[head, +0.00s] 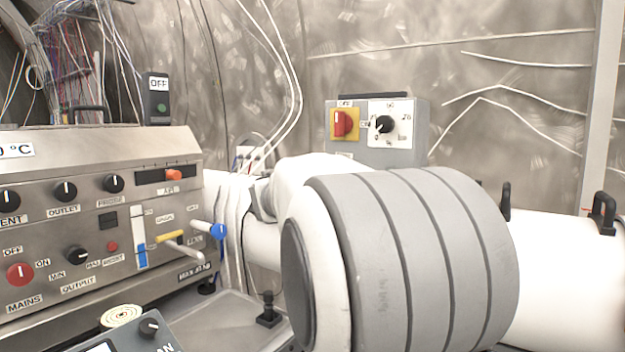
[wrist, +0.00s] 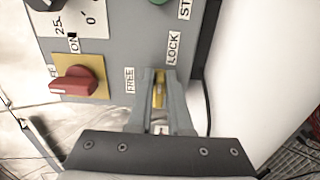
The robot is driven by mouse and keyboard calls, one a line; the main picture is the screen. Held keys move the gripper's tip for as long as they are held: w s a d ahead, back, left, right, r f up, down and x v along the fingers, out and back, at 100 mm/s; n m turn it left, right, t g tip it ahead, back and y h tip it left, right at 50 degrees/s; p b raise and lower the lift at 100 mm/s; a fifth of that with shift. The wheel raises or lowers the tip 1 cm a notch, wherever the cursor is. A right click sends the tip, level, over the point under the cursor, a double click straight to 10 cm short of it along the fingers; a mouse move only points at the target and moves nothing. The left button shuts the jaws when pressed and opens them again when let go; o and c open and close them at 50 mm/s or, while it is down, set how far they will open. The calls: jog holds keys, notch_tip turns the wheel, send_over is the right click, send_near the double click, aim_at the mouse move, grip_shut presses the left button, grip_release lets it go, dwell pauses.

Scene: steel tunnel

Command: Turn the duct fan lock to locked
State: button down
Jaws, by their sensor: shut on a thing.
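The duct fan lock is a small yellow piece (wrist: 158,93) on a grey panel in the wrist view, between the FREE label (wrist: 130,80) and the LOCK label (wrist: 173,48). My gripper (wrist: 160,78) is shut on it, one finger on each side. The fingers cover much of the lock, so its exact angle is hard to tell. In the head view, a grey control box (head: 417,130) on the back wall shows a red knob and a black dial. My arm hides the box's lower part, my gripper and the lock there.
A red knob (wrist: 75,84) on a yellow plate sits left of my gripper in the wrist view. A green button (wrist: 160,1) is at the top edge. In the head view, a steel console (head: 120,220) with knobs and levers stands at left. Cables (head: 285,70) hang along the wall.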

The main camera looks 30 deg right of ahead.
jog(key=c, duration=0.8)
grip_release()
jog(key=shift+c, duration=0.2)
jog(key=p+v, duration=0.2)
jog(key=v, duration=1.5)
jog(key=shift+a, duration=0.25)
jog(key=shift+s+f, duration=0.1)
jog(key=shift+s, duration=0.05)
jog(key=s+a+f+m+g+y, duration=0.25)
jog(key=s+f+y, duration=0.55)
jog(key=s+f, duration=0.45)
jog(key=s+a+f+m+t+y, duration=0.1)
jog(key=s+a+f+y, duration=0.3)
jog(key=a, duration=0.3)
jog(key=s+a+f+m+y, duration=0.1)
jog(key=s+a+f+y, duration=0.1)
jog(key=a+f+y, duration=0.3)
notch_tip(320, 180, up, 21)
jog(key=a+p, duration=0.1)
jog(key=p, duration=2.1)
jog(key=shift+a, duration=0.2)
